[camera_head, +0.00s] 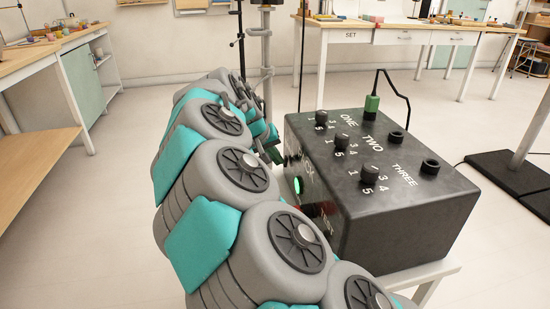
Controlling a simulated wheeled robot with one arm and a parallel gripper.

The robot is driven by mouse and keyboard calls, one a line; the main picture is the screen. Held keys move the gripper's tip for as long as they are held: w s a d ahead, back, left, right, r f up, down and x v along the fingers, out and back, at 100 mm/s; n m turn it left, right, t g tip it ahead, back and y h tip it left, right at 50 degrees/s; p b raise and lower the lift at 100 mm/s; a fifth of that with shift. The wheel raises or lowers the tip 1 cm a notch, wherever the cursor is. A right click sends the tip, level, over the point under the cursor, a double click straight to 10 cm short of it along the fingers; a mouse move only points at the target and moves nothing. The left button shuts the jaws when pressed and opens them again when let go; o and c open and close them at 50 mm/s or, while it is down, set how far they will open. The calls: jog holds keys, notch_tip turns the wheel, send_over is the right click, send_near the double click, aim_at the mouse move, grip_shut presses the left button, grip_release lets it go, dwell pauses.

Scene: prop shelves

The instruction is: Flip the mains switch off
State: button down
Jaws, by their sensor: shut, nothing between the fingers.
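A dark grey control box (395,215) stands on a white stand, right of centre. Its top has three numbered knobs and sockets labelled ONE, TWO, THREE. Its left-hand side face bears white lettering, a lit green lamp (297,185) and something red near the arm. My arm covers much of that face, and I cannot make out the mains switch. My gripper (274,153) is small and partly hidden at the far end of my arm, beside the far part of that face. It looks shut and empty; I cannot tell whether it touches the box.
A green plug (371,104) with a black cable stands upright in a socket on the box top. A white bench (400,37) stands behind, and a wooden workbench (45,47) at the left. Dark stands rise behind my gripper. Open floor lies left of my arm.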

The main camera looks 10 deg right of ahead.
jog(key=shift+d+f+h, duration=0.15)
jog(key=shift+h, duration=0.15)
jog(key=shift+d+r+p, duration=0.1)
jog(key=shift+r+p, duration=0.25)
jog(key=shift+r, duration=0.5)
